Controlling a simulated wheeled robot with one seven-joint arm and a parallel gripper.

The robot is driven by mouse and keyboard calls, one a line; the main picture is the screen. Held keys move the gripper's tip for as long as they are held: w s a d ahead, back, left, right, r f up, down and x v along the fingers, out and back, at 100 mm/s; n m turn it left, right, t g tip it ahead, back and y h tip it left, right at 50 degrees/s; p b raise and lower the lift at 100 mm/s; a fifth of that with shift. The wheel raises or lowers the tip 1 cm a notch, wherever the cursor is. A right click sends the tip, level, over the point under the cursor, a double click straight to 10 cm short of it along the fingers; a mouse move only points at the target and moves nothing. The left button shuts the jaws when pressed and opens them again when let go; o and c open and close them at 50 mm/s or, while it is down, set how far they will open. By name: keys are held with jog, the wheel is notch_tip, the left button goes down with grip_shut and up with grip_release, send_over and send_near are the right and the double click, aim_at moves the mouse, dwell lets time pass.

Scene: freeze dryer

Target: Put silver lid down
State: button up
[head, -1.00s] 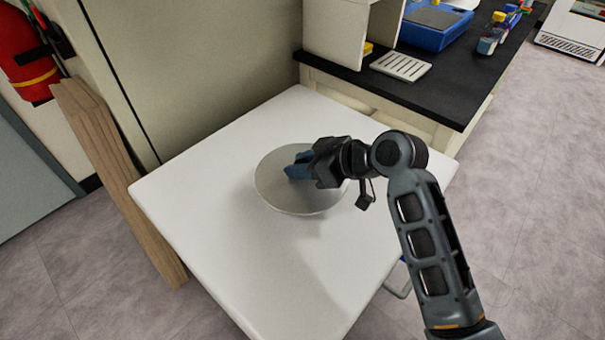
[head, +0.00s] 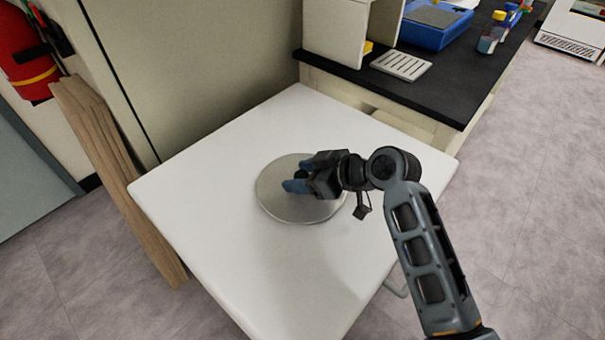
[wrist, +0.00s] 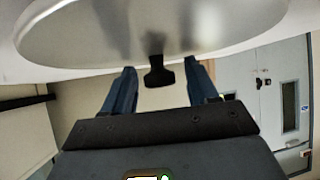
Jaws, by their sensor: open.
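The silver lid (head: 275,208) is a round, flat disc lying on the white table (head: 210,190), apparently flat on its top. It also fills the top of the wrist view (wrist: 90,30). Its black knob (wrist: 158,73) stands between the two blue fingers of my gripper (wrist: 160,85). In the head view my gripper (head: 297,174) is over the lid, reaching in from the right. The fingers are spread, with a gap on both sides of the knob. Part of the lid's right side is hidden by my gripper.
A black-topped bench (head: 430,90) with a blue tray (head: 432,32), a white slotted plate (head: 401,65) and bottles stands behind at right. Wooden boards (head: 115,170) lean beside the table's left edge. The table's front area is clear.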

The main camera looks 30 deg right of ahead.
jog(key=shift+r, duration=0.1)
jog(key=shift+s+d+r, duration=0.15)
jog(key=v, duration=1.1)
jog(key=shift+s, duration=0.2)
jog(key=shift+d+r, duration=0.1)
